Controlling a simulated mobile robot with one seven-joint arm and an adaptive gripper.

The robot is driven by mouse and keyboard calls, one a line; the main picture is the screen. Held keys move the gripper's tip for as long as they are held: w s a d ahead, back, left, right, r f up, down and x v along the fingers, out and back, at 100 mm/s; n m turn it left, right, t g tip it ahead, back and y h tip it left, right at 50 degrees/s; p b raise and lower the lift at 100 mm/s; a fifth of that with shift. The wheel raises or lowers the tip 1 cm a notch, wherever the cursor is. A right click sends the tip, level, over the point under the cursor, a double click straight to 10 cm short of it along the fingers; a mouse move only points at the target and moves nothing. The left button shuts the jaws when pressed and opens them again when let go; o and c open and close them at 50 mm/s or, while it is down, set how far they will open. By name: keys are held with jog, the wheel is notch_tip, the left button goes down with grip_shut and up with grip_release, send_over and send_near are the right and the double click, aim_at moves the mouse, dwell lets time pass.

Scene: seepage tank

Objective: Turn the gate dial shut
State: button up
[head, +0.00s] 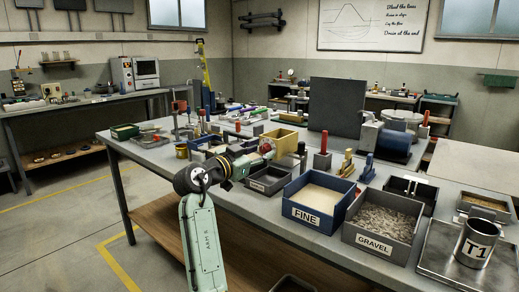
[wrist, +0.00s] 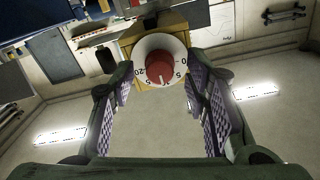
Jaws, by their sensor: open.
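The gate dial (wrist: 143,46) shows in the wrist view as a white round face with black numbers and a red knob (wrist: 159,66) at its middle. It sits on the front of a yellow box (wrist: 178,21). In the head view the yellow box (head: 285,140) stands on the workbench, with the dial's red part (head: 266,147) at its left side. My gripper (wrist: 157,92) is open, its two padded fingers spread to either side below the knob, with nothing between them. In the head view my gripper (head: 248,159) is close to the dial; contact cannot be told.
The blue FINE bin (head: 303,215) and grey GRAVEL bin (head: 368,238) stand right of my arm on the bench. A dark grey tray (head: 264,187) lies just below my gripper. A red-handled block (head: 323,158) and yellow-handled pieces (head: 347,163) stand right of the box.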

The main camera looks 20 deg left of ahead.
jog(key=shift+w, duration=0.15)
jog(key=shift+c, duration=0.2)
grip_shut()
dwell(0.3)
